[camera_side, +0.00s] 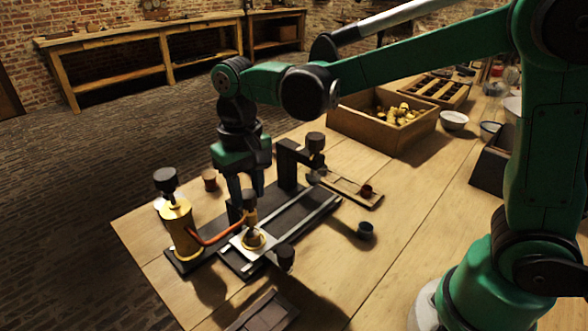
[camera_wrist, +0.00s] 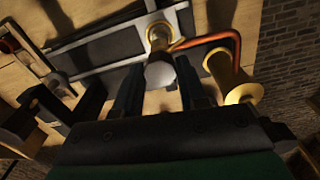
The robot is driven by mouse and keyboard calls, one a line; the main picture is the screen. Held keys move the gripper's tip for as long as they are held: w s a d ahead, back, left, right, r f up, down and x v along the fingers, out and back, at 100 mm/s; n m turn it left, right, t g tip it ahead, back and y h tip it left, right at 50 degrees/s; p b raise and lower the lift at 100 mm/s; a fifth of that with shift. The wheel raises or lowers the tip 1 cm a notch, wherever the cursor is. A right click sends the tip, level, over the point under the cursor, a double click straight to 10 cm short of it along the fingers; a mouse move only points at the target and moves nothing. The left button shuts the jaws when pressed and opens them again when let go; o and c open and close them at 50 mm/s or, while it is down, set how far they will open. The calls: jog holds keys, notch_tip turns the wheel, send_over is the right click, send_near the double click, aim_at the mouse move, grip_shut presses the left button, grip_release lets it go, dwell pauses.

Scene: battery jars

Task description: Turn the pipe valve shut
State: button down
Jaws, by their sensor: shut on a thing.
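The pipe valve shows a dark round knob (camera_side: 249,198) on a brass stem, above a brass fitting (camera_side: 254,239) on the bench rig. In the wrist view the knob (camera_wrist: 160,74) sits between my two fingers, with brass behind it. My gripper (camera_side: 245,197) points down from above and is shut on the valve knob. A copper-red pipe (camera_side: 212,236) runs from the fitting to a brass cylinder (camera_side: 181,232) with a black cap; the pipe (camera_wrist: 212,38) and cylinder (camera_wrist: 234,80) also show in the wrist view. My fingers partly hide the knob and stem in the side view.
A dark clamp stand (camera_side: 288,165) rises just behind my gripper. A black knob (camera_side: 285,256) sticks out at the rig's front.

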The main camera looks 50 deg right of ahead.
aim_at(248, 193)
jog(key=n, duration=1.2)
jog(key=shift+n, duration=0.3)
dwell(0.4)
jog(key=shift+c, duration=2.4)
grip_release()
jog(key=shift+r, duration=0.15)
jog(key=shift+r, duration=2.7)
